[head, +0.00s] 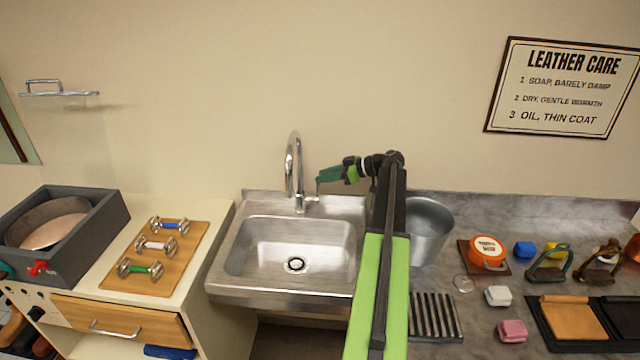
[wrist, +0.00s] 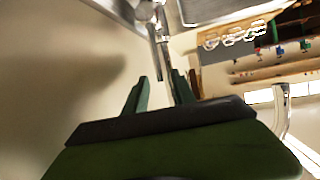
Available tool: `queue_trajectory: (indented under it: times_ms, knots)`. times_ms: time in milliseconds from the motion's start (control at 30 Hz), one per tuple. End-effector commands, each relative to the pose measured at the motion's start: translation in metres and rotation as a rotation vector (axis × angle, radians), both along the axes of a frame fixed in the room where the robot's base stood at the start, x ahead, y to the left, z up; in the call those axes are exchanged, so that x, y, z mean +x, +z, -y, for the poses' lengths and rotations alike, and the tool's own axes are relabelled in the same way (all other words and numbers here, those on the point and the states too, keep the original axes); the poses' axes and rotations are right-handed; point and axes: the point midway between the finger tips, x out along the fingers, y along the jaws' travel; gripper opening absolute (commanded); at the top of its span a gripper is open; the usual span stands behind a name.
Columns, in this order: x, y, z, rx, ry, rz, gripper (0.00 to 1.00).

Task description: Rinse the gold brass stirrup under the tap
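The chrome tap (head: 294,170) rises behind the steel sink (head: 240,262); I see no water running. My gripper (head: 320,183) is just right of the tap, above its side lever (head: 312,199). In the wrist view my gripper (wrist: 160,88) has its fingers apart, with the thin metal lever (wrist: 164,58) reaching toward the gap between them; I cannot tell whether they touch. No stirrup is in my gripper. Two stirrups stand on the right counter: one with a teal top (head: 548,266) and a brownish one (head: 600,264). I cannot tell surely which is the gold brass one.
A metal bucket (head: 430,230) and a ribbed dark rack (head: 435,316) lie right of the sink. Further right are an orange tin (head: 487,252), coloured blocks and a dark tray (head: 540,332). A wooden board (head: 190,262) with metal bits lies left. The basin is empty.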

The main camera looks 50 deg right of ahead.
Motion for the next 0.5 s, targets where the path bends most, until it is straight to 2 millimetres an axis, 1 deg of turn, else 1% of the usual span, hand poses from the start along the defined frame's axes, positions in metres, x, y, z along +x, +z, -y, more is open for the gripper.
queue_trajectory:
  times_ms: [33, 200, 467, 500]
  knots:
    - [0.007, -0.006, -0.004, 0.001, 0.002, 0.000, 0.32]
    - [0.019, -0.010, -0.010, 0.000, 0.000, 0.000, 0.32]
    - [0.021, -0.009, -0.011, 0.000, -0.001, 0.000, 0.32]
    - [0.021, -0.009, -0.011, 0.000, -0.001, 0.000, 0.30]
